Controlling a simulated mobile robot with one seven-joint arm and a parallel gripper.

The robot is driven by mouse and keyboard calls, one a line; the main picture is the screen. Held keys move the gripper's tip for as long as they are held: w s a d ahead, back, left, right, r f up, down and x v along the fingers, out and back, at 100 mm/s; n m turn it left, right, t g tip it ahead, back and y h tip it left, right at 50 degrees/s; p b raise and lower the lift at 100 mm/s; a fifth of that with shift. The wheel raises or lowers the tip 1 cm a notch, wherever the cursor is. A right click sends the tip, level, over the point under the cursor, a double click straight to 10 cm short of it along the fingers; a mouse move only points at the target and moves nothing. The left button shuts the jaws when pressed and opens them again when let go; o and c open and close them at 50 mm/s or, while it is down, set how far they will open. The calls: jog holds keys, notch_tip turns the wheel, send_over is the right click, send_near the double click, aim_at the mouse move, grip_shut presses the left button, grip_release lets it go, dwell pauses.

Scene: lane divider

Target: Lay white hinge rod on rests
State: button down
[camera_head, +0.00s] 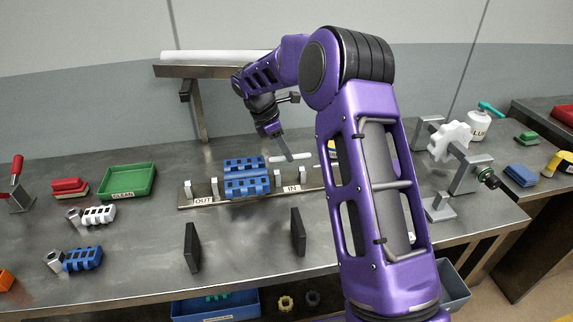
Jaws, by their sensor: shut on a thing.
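My gripper (287,150) reaches down over the back of the bench, shut on the white hinge rod (304,156). The rod lies roughly level across the fingertips, with a short piece showing on each side. It is behind and above the IN end of a metal rail (240,201). Small pale upright rests (214,187) stand on the rail, on both sides of two blue knuckled hinge leaves (246,186). The rod appears apart from the rests. My arm hides the rail's right end.
A green tray (128,182) and red blocks (69,187) are at the left. White (98,215) and blue (83,259) hinge pieces lie at front left. Two black upright plates (298,232) stand before the rail. A shelf (178,71) overhangs the back. A metal fixture (464,169) stands at right.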

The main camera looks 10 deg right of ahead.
aim_at(283, 157)
notch_tip(283, 157, down, 4)
jog(key=shift+f, duration=0.15)
jog(key=shift+f, duration=0.1)
jog(key=c, duration=0.8)
grip_release()
jog(key=v, duration=1.2)
jog(key=shift+p, duration=0.4)
